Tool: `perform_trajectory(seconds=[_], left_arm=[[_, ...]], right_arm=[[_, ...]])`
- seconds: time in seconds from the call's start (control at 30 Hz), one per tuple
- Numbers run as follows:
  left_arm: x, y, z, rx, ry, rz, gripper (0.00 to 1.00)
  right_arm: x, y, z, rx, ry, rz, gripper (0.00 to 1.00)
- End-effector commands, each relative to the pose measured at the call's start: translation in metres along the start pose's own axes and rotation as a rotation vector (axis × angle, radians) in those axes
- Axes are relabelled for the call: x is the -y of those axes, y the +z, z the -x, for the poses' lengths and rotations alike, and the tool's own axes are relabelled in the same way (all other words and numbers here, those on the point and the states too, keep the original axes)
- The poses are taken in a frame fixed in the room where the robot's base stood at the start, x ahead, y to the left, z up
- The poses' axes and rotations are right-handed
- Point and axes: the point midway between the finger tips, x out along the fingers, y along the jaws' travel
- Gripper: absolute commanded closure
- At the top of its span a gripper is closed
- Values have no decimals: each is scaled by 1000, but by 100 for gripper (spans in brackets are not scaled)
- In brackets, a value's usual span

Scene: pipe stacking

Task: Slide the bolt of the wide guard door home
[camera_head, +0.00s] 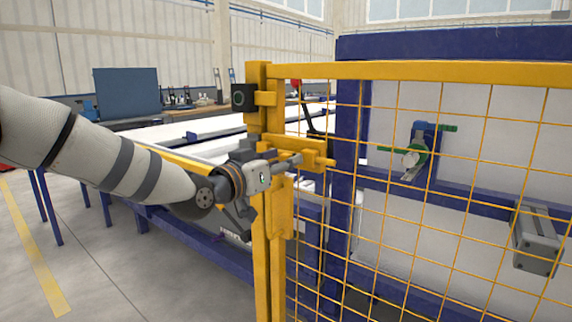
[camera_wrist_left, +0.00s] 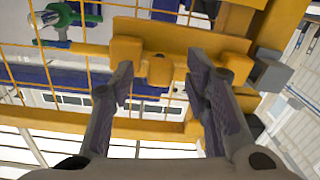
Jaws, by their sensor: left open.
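The wide guard door (camera_head: 420,70) is a yellow frame with wire mesh, at the right in the head view. Its yellow bolt (camera_head: 312,148) lies level across the door's left edge, by the post. In the left wrist view the yellow bolt plate (camera_wrist_left: 190,44) spans the top middle, with a small yellow knob (camera_wrist_left: 160,70) sticking out. My left gripper (camera_head: 279,175) is at the bolt with its fingers apart. In the left wrist view its fingers (camera_wrist_left: 160,80) stand on either side of the knob, with gaps visible. The bolt's far end is hard to make out. My right gripper is out of view.
A yellow post (camera_head: 262,270) stands at the door's left edge, with a black box (camera_head: 242,97) on it. Behind the mesh are a blue frame (camera_head: 347,170) and a green-handled clamp (camera_head: 413,158). Open floor (camera_head: 120,270) lies at the left.

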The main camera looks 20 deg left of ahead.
Motion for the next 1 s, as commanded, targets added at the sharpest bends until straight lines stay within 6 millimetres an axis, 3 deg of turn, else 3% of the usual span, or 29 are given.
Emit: perform_trajectory(seconds=[0.13, 0.4, 0.6, 1.0], left_arm=[[0, 1, -15, 1, 0, 0, 57], [0, -1, -17, -1, 0, 0, 57], [0, -1, -17, -1, 0, 0, 100], [0, -3, -16, -2, -1, -1, 100]], right_arm=[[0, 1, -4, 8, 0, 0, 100], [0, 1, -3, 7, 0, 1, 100], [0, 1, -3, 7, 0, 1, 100], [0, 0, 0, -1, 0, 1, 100]])
